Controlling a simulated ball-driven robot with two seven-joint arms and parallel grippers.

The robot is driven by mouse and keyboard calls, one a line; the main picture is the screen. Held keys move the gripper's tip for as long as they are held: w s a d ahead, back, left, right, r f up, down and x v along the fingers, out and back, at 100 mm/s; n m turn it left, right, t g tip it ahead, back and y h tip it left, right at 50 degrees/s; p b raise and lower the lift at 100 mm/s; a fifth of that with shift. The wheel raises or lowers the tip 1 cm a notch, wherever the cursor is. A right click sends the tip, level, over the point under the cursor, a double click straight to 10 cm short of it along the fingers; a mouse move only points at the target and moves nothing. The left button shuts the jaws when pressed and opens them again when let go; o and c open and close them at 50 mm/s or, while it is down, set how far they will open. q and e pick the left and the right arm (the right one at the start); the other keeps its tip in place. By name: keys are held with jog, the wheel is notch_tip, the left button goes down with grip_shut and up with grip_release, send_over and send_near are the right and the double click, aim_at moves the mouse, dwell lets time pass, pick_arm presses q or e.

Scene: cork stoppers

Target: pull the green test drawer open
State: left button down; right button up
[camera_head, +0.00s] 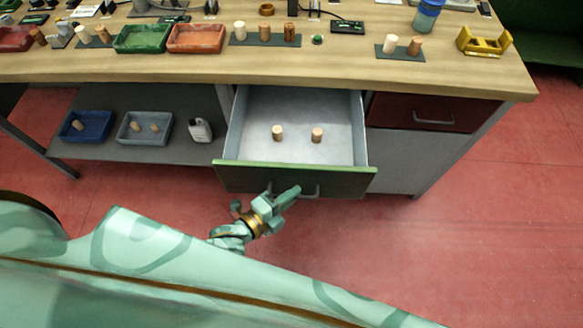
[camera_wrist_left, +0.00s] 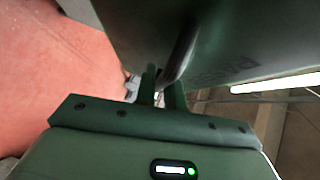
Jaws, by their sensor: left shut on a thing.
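The green test drawer (camera_head: 340,182) is pulled well out from under the bench in the head view. Two cork stoppers, a left one (camera_head: 278,132) and a right one (camera_head: 317,134), stand on its pale floor. My left gripper (camera_head: 292,192) is at the drawer's front, shut on the drawer handle (camera_head: 312,191). In the left wrist view, the gripper's two fingers (camera_wrist_left: 163,88) close around the handle bar (camera_wrist_left: 180,52), beside the dark green drawer front (camera_wrist_left: 225,40). My right gripper is not in view.
A closed dark red drawer (camera_head: 420,112) is to the right. A lower shelf holds a blue tray (camera_head: 72,137), a grey tray (camera_head: 124,137) and a white bottle (camera_head: 200,130). The bench top (camera_head: 340,66) carries trays and corks. Red floor is free in front on the right.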

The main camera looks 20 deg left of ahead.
pick_arm(q)
jog(key=shift+s+d+p, duration=0.1)
jog(key=shift+s+d, duration=0.1)
jog(key=shift+s, duration=0.6)
jog(key=shift+s+d+p, duration=0.15)
jog(key=shift+s+d, duration=0.1)
jog(key=shift+s, duration=0.55)
jog(key=shift+s+d+p, duration=0.1)
jog(key=shift+s+d, duration=0.1)
jog(key=shift+s, duration=0.6)
jog(key=c, duration=1.5)
grip_release()
jog(key=p+v, duration=0.1)
jog(key=v, duration=1.5)
jog(key=shift+p, duration=0.4)
jog(key=shift+s, duration=0.1)
